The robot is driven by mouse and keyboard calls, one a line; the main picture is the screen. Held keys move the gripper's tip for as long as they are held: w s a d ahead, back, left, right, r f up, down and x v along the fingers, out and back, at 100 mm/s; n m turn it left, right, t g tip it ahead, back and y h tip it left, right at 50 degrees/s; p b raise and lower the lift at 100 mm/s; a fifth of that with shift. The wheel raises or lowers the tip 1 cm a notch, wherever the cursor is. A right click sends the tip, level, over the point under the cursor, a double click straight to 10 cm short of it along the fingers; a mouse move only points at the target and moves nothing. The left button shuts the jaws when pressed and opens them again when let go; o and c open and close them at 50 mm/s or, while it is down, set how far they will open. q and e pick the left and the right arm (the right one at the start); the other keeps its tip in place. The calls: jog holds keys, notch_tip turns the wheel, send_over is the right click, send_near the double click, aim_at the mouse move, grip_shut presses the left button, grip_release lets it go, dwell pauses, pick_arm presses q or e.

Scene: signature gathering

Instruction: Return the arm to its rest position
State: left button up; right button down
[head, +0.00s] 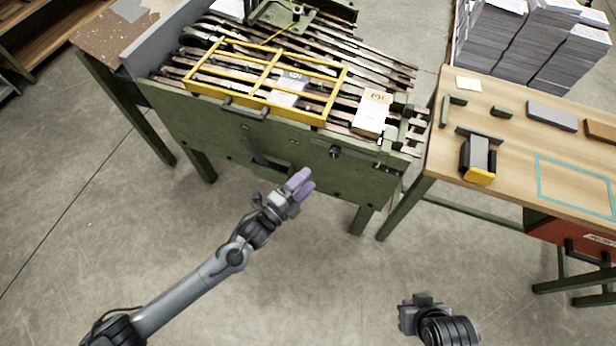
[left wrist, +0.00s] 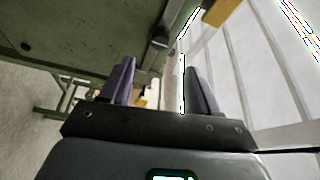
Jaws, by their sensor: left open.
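My left arm reaches in from the lower left of the head view. Its gripper (head: 301,182) hangs in the air in front of the green machine's front panel, with purple-grey fingers. In the left wrist view the two fingers (left wrist: 160,85) stand apart with nothing held between them. Part of my right arm (head: 440,325) shows at the bottom edge of the head view; its fingers cannot be made out.
The green machine (head: 230,130) carries slanted rails, a yellow frame (head: 268,52) and a paper bundle (head: 371,112). A wooden table (head: 520,140) at right holds a yellow-ended tool (head: 478,160) and small blocks. Paper stacks (head: 490,40) stand behind. Floor below is open.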

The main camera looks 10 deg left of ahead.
dwell(0.3)
pick_arm(q)
jog(key=s+d+r+n+y+p, duration=0.1)
jog(key=s+n+y+p, duration=0.15)
jog(key=s+p, duration=0.45)
jog(key=s+a+r+n+g+y+p, duration=0.4)
jog(key=s+a+r+n+g, duration=0.2)
jog(key=s+a+n, duration=0.3)
jog(key=s+a+r+n+g+y+p, duration=0.35)
jog(key=s+a+r+n+g, duration=0.3)
jog(key=s+n, duration=0.4)
notch_tip(320, 180, up, 38)
jog(key=s+m+p, duration=0.1)
jog(key=p, duration=3.6)
jog(key=shift+a+f, duration=0.15)
